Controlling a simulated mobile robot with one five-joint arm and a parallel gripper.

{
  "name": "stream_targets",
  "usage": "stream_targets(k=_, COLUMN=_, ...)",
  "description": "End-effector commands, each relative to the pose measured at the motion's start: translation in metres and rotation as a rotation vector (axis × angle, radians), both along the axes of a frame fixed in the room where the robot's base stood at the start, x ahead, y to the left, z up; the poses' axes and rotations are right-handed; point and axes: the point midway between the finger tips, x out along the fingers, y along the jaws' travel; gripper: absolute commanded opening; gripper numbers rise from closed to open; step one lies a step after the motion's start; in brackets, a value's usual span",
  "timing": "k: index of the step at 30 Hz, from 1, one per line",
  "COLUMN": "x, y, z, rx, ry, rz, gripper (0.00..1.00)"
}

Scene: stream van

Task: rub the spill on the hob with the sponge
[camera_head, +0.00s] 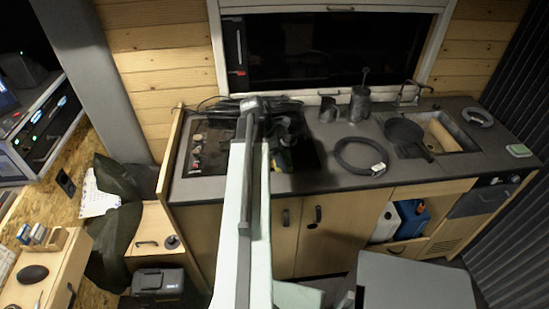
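The dark hob (216,160) is set into the left part of the grey worktop. My pale arm reaches up over it and covers its middle. My gripper (283,150) is over the right part of the hob, small and dark, so its opening is unclear. A small yellow patch (284,160) shows at its fingers; I cannot tell whether it is the sponge. A small pale green, sponge-like block (518,150) lies at the worktop's far right. I cannot make out the spill; part of the hob is hidden by my arm.
A coiled black hose (361,156) lies right of the hob. A dark pan (405,134) sits by the sink (450,136). A mug (328,110) and a metal pot (360,104) stand behind. A wooden panel (170,150) edges the left side. A grey box top (415,282) is in front.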

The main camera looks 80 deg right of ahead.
Motion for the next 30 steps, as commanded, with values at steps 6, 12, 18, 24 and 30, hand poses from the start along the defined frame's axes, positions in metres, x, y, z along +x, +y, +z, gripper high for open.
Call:
stream_targets(k=6, x=-0.005, y=-0.002, z=0.000, rx=-0.002, ry=0.000, rz=-0.001, gripper=0.47)
stream_targets(k=12, x=-0.019, y=-0.008, z=-0.001, rx=-0.002, ry=0.003, rz=-0.002, gripper=0.42)
stream_targets(k=18, x=-0.037, y=-0.015, z=-0.002, rx=-0.005, ry=0.006, rz=-0.004, gripper=0.25)
stream_targets(k=24, x=-0.039, y=-0.016, z=0.001, rx=-0.008, ry=0.004, rz=-0.006, gripper=0.23)
stream_targets(k=30, x=-0.034, y=-0.015, z=0.001, rx=-0.010, ry=0.004, rz=-0.008, gripper=0.22)
